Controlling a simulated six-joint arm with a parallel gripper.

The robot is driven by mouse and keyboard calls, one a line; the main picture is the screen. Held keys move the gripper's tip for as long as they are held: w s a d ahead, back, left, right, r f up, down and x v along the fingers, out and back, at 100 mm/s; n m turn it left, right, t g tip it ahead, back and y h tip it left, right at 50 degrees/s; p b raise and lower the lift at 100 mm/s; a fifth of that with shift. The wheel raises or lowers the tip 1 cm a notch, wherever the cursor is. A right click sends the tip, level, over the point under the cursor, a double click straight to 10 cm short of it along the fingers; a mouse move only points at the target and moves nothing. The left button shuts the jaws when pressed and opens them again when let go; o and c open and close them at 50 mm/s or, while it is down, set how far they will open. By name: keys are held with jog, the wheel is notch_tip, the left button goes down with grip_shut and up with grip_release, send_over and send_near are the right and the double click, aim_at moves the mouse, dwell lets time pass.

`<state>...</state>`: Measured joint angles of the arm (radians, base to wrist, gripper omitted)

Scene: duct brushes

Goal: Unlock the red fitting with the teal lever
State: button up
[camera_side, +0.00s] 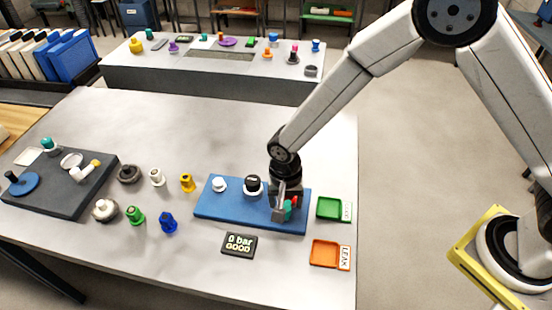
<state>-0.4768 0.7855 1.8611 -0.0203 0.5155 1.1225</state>
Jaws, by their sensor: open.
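A blue board (235,212) lies on the grey table and carries a white fitting, a black-and-white fitting and, at its right end, a teal part (289,208). A small red part (295,201) shows just behind the teal part. My gripper (283,210) is over the right end of the board, pointing down, with its fingers around or right beside the teal part. It is open. The fingers hide much of the red and teal parts, so I cannot tell whether they touch or how the lever is turned.
A green tray (330,208) and an orange tray (325,252) labelled LEAK stand right of the board. Yellow (187,183), blue (168,223) and green (135,216) fittings stand left. A dark board (60,190) lies far left.

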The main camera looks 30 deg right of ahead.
aim_at(287, 208)
jog(key=shift+f, duration=1.1)
grip_shut()
